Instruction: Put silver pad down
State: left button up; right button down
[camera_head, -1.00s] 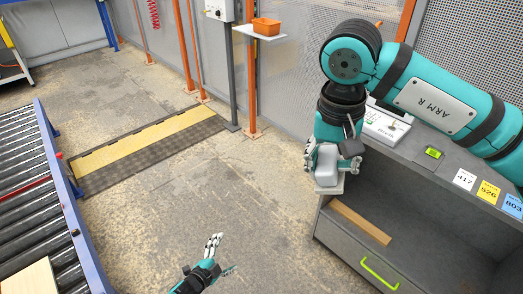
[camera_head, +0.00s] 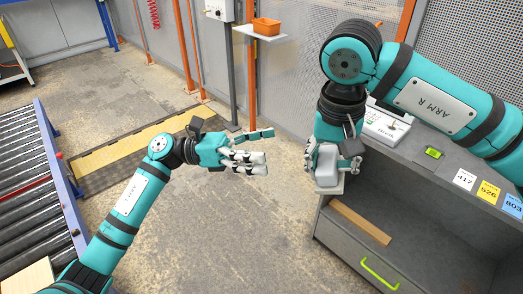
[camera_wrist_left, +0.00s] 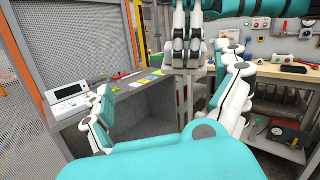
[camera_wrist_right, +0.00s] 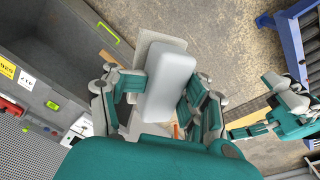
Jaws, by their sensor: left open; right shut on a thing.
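The silver pad (camera_head: 327,160), a smooth grey block with rounded edges, is between the fingers of my right gripper (camera_head: 331,167). That gripper is shut on it, by the left end of the grey cabinet. In the right wrist view the pad (camera_wrist_right: 171,82) lies lengthwise between the fingers. A pale flat plate (camera_head: 330,188) shows just under the pad; I cannot tell whether they touch. My left gripper (camera_head: 262,152) is open and empty, to the left of the pad and apart from it. It also shows in the right wrist view (camera_wrist_right: 285,105).
The grey cabinet (camera_head: 430,200) has an open front, a green handle (camera_head: 380,273), a white device (camera_head: 386,125) and number cards on top. A roller conveyor (camera_head: 35,190) stands left. An orange bin (camera_head: 266,26) sits on a wall shelf. The floor between is clear.

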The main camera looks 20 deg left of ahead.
aim_at(329, 160)
pick_arm(q)
jog(key=s+d+m+g, duration=0.1)
jog(key=d, duration=0.3)
jog(key=s+d+r+m+y, duration=0.1)
jog(key=d+m, duration=0.1)
jog(key=d, duration=0.2)
jog(key=s+d+m+g, duration=0.1)
jog(key=d, duration=0.4)
jog(key=shift+r+m+g+y, duration=0.3)
jog(key=shift+r+y, duration=0.1)
jog(key=shift+s, duration=0.1)
jog(key=shift+s, duration=0.1)
jog(key=c, duration=1.2)
pick_arm(e)
jog(key=shift+w, duration=0.1)
jog(key=shift+c, duration=2.4)
grip_release()
